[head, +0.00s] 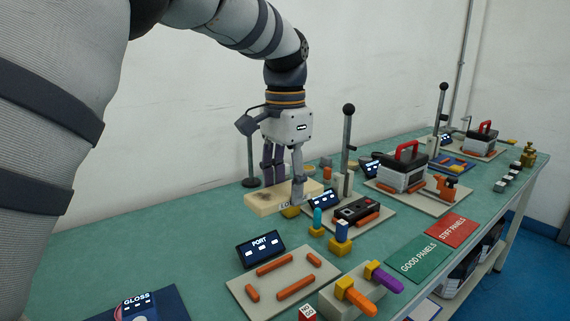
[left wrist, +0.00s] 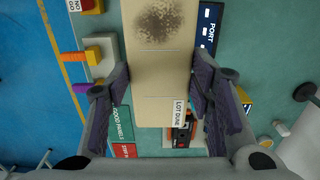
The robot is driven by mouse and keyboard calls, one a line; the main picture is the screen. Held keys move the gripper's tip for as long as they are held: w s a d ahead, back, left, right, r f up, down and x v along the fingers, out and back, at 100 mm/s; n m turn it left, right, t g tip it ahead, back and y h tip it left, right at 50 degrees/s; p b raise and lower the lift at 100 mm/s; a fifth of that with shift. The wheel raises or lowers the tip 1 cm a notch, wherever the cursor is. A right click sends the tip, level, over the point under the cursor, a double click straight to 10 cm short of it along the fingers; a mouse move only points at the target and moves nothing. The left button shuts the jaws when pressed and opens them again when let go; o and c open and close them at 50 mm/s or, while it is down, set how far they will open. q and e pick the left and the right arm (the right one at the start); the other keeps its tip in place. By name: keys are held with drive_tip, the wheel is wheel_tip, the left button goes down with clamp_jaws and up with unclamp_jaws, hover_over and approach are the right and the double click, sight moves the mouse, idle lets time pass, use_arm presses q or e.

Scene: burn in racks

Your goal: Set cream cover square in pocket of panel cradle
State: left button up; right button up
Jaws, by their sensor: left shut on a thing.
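My left gripper (head: 284,188) is shut on the cream cover (head: 265,202) and holds it above the bench. In the left wrist view, the cover (left wrist: 155,60) lies between the two fingers, with a dark speckled patch and a "LOT DUNE" label. A grey plate with orange bars around a bare rectangular space (head: 282,279), likely the panel cradle, lies on the bench nearer the camera than the cover. A dark "PORT" display (head: 261,246) stands at its back edge. The cover is clear of this plate. My right gripper is out of view.
A fixture with a black box (head: 356,210) and a lever post (head: 347,140) stands to the right of the gripper. A block with orange and purple handles (head: 350,295) sits beside the plate. Green (head: 418,259) and red (head: 451,230) mats lie along the front edge.

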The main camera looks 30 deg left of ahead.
use_arm(q)
wheel_tip(320, 180, down, 8)
drive_tip(key=b, duration=0.2)
hover_over(285, 278)
wheel_tip(285, 278, down, 9)
drive_tip(key=shift+r, duration=0.1)
drive_tip(key=shift+f, duration=1.05)
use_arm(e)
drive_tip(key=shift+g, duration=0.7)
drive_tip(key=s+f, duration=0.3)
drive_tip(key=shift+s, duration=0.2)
